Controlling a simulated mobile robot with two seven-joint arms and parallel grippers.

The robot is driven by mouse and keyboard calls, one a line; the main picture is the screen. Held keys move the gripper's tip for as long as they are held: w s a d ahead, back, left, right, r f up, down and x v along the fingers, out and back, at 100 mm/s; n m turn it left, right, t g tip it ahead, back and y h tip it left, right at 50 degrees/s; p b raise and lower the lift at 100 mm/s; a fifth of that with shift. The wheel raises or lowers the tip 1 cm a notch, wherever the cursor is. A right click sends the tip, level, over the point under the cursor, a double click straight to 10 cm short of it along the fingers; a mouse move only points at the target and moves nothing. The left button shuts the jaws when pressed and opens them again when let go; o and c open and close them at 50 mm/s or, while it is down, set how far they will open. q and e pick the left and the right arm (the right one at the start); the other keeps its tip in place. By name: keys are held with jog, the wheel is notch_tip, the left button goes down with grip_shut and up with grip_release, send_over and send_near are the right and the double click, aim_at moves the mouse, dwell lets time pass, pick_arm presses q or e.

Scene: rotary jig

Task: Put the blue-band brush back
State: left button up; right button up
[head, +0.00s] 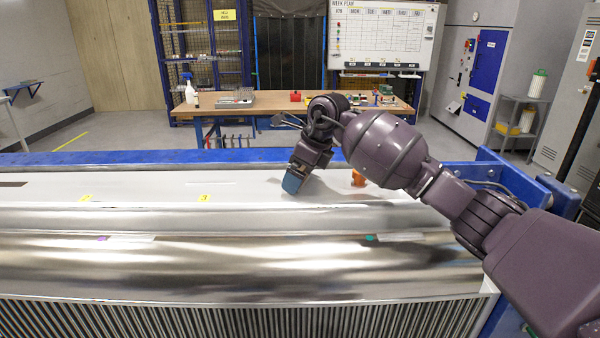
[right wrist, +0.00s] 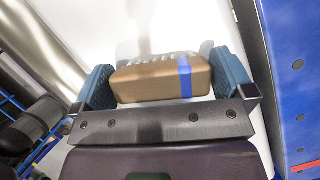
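The blue-band brush (right wrist: 150,82) is a tan block with a blue band near its right end and pale bristles along its far side, in the right wrist view. My right gripper (right wrist: 163,80) has one blue-grey finger at each end of the brush, with no clear gap, and appears shut on it. In the head view my right gripper (head: 292,183) points down close over the pale top of the jig (head: 240,185), and the brush is hidden there. The jig also has a shiny curved metal face (head: 250,265). My left gripper is out of view.
An orange part (head: 357,178) stands on the jig top just right of my right gripper. Yellow tags (head: 204,198) and small purple and green marks lie along the jig. A blue frame (head: 520,180) edges its right end. A workbench (head: 270,107) stands behind.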

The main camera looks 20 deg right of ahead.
jog(key=shift+r, duration=0.2)
jog(key=shift+d+r, duration=0.1)
jog(key=shift+r, duration=0.1)
jog(key=v, duration=1.1)
jog(key=shift+r+b, duration=0.25)
jog(key=shift+b, duration=0.2)
jog(key=shift+s+d, duration=0.1)
jog(key=shift+s, duration=0.05)
jog(key=shift+f, duration=0.1)
